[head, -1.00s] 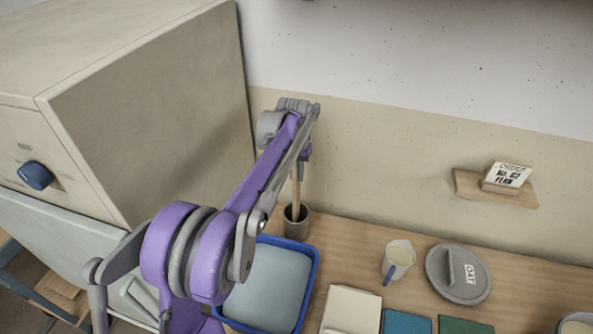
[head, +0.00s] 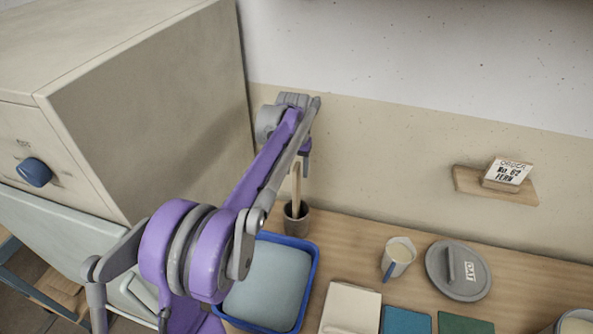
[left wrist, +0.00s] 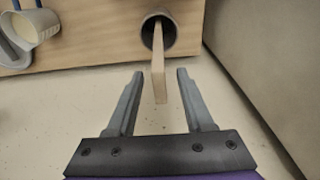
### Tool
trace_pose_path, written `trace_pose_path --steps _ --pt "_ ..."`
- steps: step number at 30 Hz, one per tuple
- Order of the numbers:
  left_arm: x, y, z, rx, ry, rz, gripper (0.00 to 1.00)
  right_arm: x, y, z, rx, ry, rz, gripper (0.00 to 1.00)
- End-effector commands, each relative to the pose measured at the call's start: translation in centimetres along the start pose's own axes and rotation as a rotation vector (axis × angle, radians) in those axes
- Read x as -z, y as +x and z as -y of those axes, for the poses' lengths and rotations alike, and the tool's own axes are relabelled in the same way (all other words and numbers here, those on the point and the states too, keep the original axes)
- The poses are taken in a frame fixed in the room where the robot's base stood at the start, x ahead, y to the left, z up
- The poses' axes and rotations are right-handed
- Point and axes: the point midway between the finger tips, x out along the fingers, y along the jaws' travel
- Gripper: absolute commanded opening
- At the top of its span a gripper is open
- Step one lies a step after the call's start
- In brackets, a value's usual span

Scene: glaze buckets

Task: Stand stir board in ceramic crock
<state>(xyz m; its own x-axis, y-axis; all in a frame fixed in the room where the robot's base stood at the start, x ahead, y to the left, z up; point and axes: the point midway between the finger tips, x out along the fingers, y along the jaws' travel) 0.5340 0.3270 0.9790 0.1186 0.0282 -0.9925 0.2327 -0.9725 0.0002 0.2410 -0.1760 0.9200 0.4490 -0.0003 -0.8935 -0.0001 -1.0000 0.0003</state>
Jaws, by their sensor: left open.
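The wooden stir board (head: 296,190) stands in the dark ceramic crock (head: 296,222), leaning slightly, at the back of the bench beside the tall cabinet. In the left wrist view the stir board (left wrist: 159,65) has its lower end inside the crock (left wrist: 168,36), and its free end points towards my gripper. My left gripper (head: 305,165) is above the crock; in the wrist view its fingers (left wrist: 157,75) are apart, one on each side of the board's free end, with gaps on both sides. My right gripper is not in view.
A blue tray (head: 313,262) with a grey-blue content stands in front of the crock. A cup (head: 398,257) and a round grey lid (head: 459,271) sit to the right. A small shelf (head: 466,183) with an order card (head: 508,172) is on the wall. The cabinet (head: 150,130) stands close on the left.

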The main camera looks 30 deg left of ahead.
Motion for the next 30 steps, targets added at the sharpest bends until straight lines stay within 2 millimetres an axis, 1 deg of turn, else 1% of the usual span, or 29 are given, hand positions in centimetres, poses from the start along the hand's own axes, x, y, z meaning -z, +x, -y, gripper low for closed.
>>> trace_pose_path --steps 9,12,15,20,30 --pt "0.0 -6.4 0.0 0.000 0.000 0.000 0.52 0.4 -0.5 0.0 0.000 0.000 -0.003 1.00" --pt "0.0 -8.0 0.0 0.000 0.000 0.000 0.52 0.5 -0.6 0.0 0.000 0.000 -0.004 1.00" --pt "0.0 -9.1 0.0 0.000 0.000 0.000 0.52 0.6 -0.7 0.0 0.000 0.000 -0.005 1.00" --pt "0.0 -9.8 0.0 0.000 0.000 0.000 0.52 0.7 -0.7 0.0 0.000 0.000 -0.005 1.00" --pt "0.0 -9.8 0.0 0.000 0.000 0.000 0.52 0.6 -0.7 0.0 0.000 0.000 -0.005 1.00"
